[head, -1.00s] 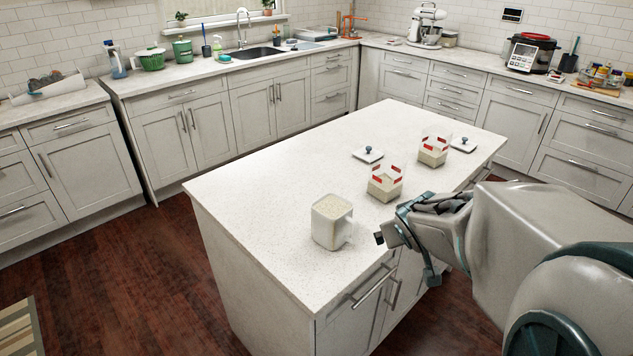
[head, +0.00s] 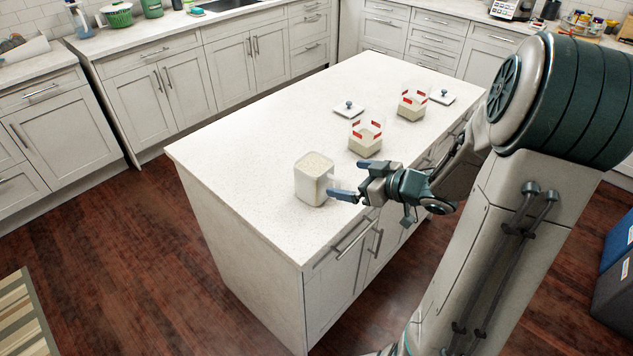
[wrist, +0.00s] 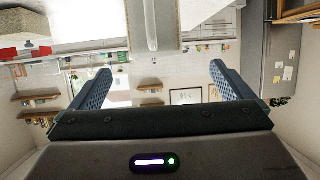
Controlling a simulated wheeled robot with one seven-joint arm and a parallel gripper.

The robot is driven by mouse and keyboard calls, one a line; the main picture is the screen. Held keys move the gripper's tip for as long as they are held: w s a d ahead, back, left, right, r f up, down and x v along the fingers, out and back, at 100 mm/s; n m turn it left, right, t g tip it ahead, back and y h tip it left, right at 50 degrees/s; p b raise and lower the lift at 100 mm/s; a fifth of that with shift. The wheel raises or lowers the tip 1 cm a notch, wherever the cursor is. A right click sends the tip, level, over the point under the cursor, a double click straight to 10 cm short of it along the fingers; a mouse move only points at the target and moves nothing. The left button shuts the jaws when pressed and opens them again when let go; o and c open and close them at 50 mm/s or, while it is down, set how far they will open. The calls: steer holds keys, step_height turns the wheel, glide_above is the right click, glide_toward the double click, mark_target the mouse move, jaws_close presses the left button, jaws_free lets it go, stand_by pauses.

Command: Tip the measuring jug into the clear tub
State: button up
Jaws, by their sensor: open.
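The measuring jug (head: 312,180) stands upright near the front edge of the island, filled with pale, grainy stuff. Two clear tubs with red clips stand behind and to its right, a nearer one (head: 365,137) and a farther one (head: 411,106); both hold pale contents. I cannot tell which one the task means. My gripper (head: 350,180) is open and empty, just right of the jug, fingers pointing toward it. In the wrist view, a pale upright bar, seemingly the jug's handle (wrist: 151,25), shows ahead between the open fingers (wrist: 161,86). A red-clipped tub (wrist: 25,48) shows at the left.
The island top (head: 235,150) left of the jug is clear.

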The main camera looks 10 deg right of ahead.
mark_target(326, 174)
steer(key=x, duration=0.5)
steer(key=shift+w+d+r+p+x, duration=0.1)
steer(key=shift+w+r+x, duration=0.05)
steer(key=shift+x, duration=0.75)
steer(key=shift+w+d+r+p+x, duration=0.1)
steer(key=shift+r+x, duration=0.05)
steer(key=shift+x, duration=0.7)
steer(key=shift+w+d+r+p+x, duration=0.1)
steer(key=shift+w+x, duration=0.05)
steer(key=shift+x, duration=0.75)
steer(key=c, duration=1.7)
steer(key=shift+c, duration=0.6)
steer(key=shift+r, duration=0.15)
